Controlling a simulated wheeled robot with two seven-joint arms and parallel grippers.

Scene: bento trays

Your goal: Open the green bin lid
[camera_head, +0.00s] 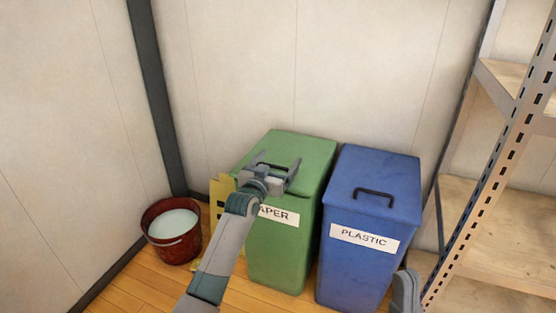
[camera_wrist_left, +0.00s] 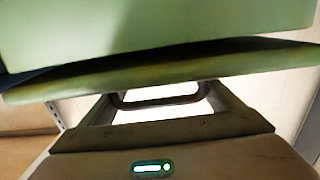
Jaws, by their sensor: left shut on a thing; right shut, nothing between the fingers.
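The green bin (camera_head: 283,250) with a paper label stands left of the blue bin. Its green lid (camera_head: 310,150) looks closed or nearly so in the head view. My left gripper (camera_head: 275,168) is over the front part of the lid and shut on its dark handle. In the left wrist view the handle (camera_wrist_left: 158,99) crosses between the fingers of my left gripper (camera_wrist_left: 160,108), close to the green lid (camera_wrist_left: 160,75). A dark line runs along the lid edge there. A grey end of my right arm, with the right gripper (camera_head: 405,290), shows at the lower right, apart from the bins.
The blue bin (camera_head: 350,270) with a plastic label stands close on the right. A red bucket (camera_head: 172,249) is on the floor at left. A yellow sign (camera_head: 218,195) is beside the green bin. Metal shelving (camera_head: 500,150) stands at right, and a wall is behind.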

